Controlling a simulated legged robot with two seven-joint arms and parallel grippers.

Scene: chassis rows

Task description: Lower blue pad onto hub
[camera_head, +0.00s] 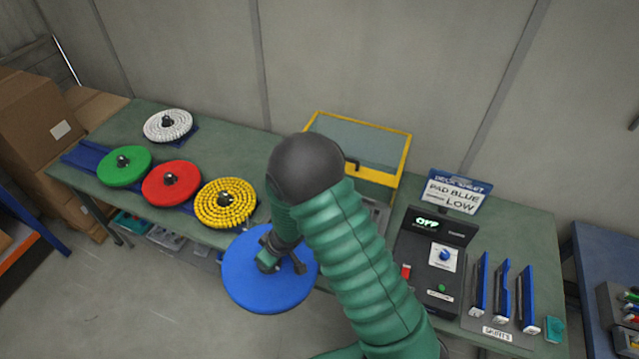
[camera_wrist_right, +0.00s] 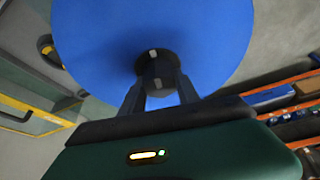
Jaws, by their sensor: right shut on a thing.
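The blue pad (camera_head: 270,285) is a flat round disc with a dark central knob, in front of the bench's front edge in the head view. My right gripper (camera_head: 277,258) is shut on that knob. In the right wrist view, the gripper's fingers (camera_wrist_right: 158,88) close on either side of the knob, and the blue disc (camera_wrist_right: 100,40) fills the upper middle. I cannot make out the hub for certain; my right arm covers part of the bench near the yellow-framed case (camera_head: 404,160). My left gripper is not in view.
White (camera_head: 168,124), green (camera_head: 124,166), red (camera_head: 171,186) and yellow (camera_head: 226,204) pads lie on the bench's left. A sign (camera_head: 453,192) reads PAD BLUE, LOW. A control box (camera_head: 433,265) and upright blue pieces (camera_head: 501,292) stand right. Cardboard boxes (camera_head: 40,130) stand left.

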